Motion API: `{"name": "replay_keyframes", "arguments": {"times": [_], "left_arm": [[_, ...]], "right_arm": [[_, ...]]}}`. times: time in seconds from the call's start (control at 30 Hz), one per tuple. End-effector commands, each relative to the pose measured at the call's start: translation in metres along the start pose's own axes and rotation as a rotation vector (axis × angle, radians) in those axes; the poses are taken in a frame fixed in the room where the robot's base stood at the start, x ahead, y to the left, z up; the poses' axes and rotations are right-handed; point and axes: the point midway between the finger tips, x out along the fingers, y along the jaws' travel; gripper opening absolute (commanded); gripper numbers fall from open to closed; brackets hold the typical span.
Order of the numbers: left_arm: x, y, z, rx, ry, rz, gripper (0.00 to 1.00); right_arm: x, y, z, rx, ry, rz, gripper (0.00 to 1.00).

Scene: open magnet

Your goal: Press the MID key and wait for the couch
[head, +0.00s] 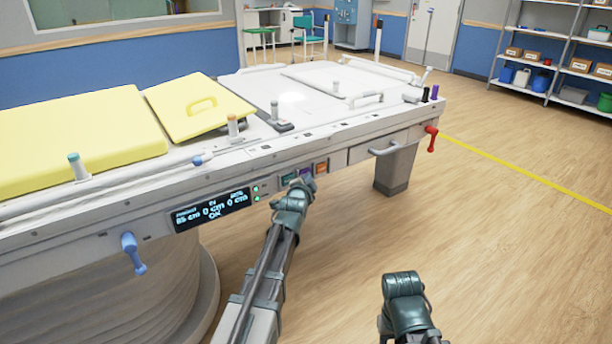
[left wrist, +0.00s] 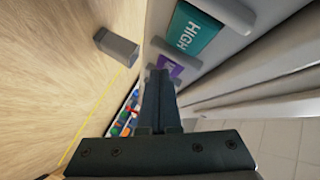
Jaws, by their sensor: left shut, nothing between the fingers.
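The couch (head: 60,190) is a long white table with a row of keys on its side rail. The purple MID key (head: 307,172) sits between a teal key (head: 288,178) and an orange key (head: 321,167). In the left wrist view the teal key reads HIGH (left wrist: 193,38), and the purple key (left wrist: 173,67) is partly hidden by my fingers. My left gripper (head: 304,182) is shut and empty, its tips at or close before the purple key; contact cannot be told. The display (head: 211,210) reads 85 cm, 0 cm, 0 cm, OK. My right arm shows at lower right, its fingers unseen.
Yellow pads (head: 75,140) lie on the couch's left part. A blue lever (head: 131,252) and a red lever (head: 431,138) hang from the side rail. A grey handle (head: 384,149) sticks out right of the keys. The wooden floor on the right is clear.

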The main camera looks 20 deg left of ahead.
Motion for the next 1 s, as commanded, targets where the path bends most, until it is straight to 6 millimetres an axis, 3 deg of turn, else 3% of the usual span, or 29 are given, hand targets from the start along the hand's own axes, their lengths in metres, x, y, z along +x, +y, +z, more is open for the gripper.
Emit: {"name": "replay_keyframes", "arguments": {"times": [0.57, 1.0], "left_arm": [[0.002, -0.002, 0.002, -0.001, 0.000, 0.000, 0.00], [-0.010, 0.007, -0.007, 0.000, 0.000, 0.000, 0.00]], "right_arm": [[0.000, 0.000, 0.000, 0.000, 0.000, 0.000, 0.50], [0.000, 0.000, 0.000, 0.000, 0.000, 0.000, 0.50]]}}
